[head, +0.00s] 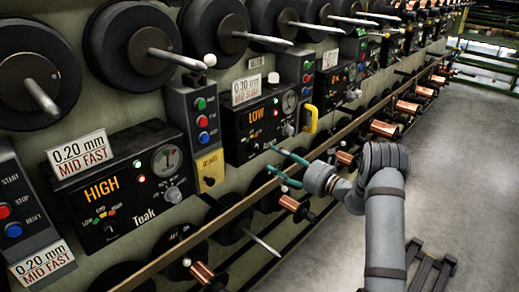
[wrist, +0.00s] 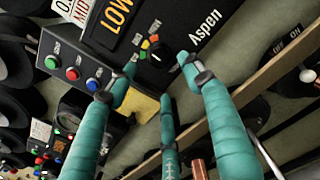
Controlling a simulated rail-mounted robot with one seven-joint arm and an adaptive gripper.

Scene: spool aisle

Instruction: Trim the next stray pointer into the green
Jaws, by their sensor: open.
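The Aspen control box (head: 252,130) shows an orange LOW display and has a round gauge (head: 290,102) with a silver knob (head: 288,130) below it. The gauge needle is too small to read. In the wrist view, a black selector knob (wrist: 155,52) with green, yellow and orange marks sits beside the name Aspen. My gripper (head: 270,159) has teal fingers and is open in front of the box's lower part. In the wrist view my gripper (wrist: 158,63) has fingertips on either side of the selector, with nothing held; contact cannot be told.
The Teak box (head: 125,190), showing HIGH, has a gauge (head: 166,158) and knob (head: 172,194). Button panels (head: 203,115) flank the boxes. A yellow handle (head: 311,118) sticks out at Aspen's right.

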